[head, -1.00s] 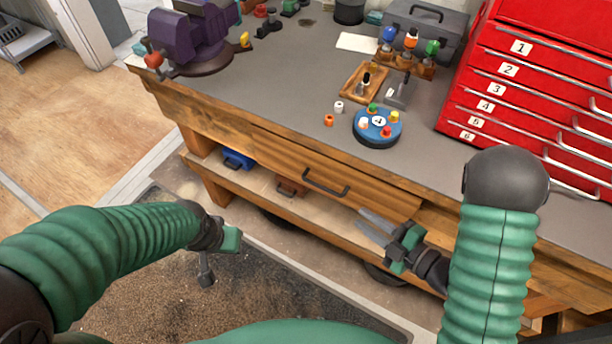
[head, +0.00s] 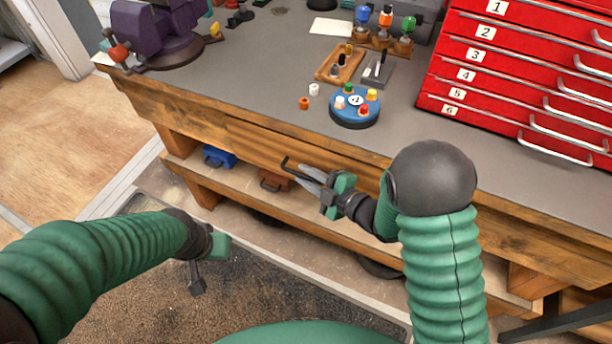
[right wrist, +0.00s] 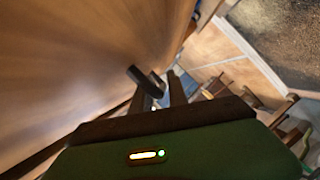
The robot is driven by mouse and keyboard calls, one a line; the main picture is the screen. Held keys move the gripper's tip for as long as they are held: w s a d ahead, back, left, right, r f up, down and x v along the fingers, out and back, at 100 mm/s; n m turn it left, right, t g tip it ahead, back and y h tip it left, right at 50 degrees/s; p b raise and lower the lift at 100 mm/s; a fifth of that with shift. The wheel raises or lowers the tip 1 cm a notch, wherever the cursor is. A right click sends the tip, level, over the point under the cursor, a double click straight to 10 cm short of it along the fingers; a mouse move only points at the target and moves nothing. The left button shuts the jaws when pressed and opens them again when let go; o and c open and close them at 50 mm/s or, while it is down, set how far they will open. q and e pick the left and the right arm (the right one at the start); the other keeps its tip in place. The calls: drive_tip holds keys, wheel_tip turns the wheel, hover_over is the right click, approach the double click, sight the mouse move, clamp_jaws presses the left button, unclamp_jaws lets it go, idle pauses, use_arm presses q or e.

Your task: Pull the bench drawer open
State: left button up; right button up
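The bench drawer (head: 255,141) is a wide wooden front under the grey bench top, and it looks flush with the bench. Its dark bar handle (head: 287,163) is partly hidden by my right gripper (head: 308,180). The gripper's grey fingers are at the handle. In the right wrist view the dark handle (right wrist: 147,82) shows by the fingertips (right wrist: 160,92), which look apart; I cannot tell whether they touch it. My left gripper (head: 200,270) hangs over the dark floor mat, away from the bench; its finger opening is not clear.
The workbench top (head: 230,75) carries a purple vise (head: 158,30), a blue round holder (head: 354,107) with coloured pieces and a red drawer cabinet (head: 520,80). Blue (head: 219,157) and brown (head: 274,181) boxes sit on the lower shelf beneath the drawer.

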drive_tip(key=shift+d, duration=0.1)
drive_tip(key=shift+s+a+r, duration=0.1)
drive_tip(key=shift+a, duration=0.4)
clamp_jaws()
drive_tip(key=shift+d, duration=0.2)
idle(0.6)
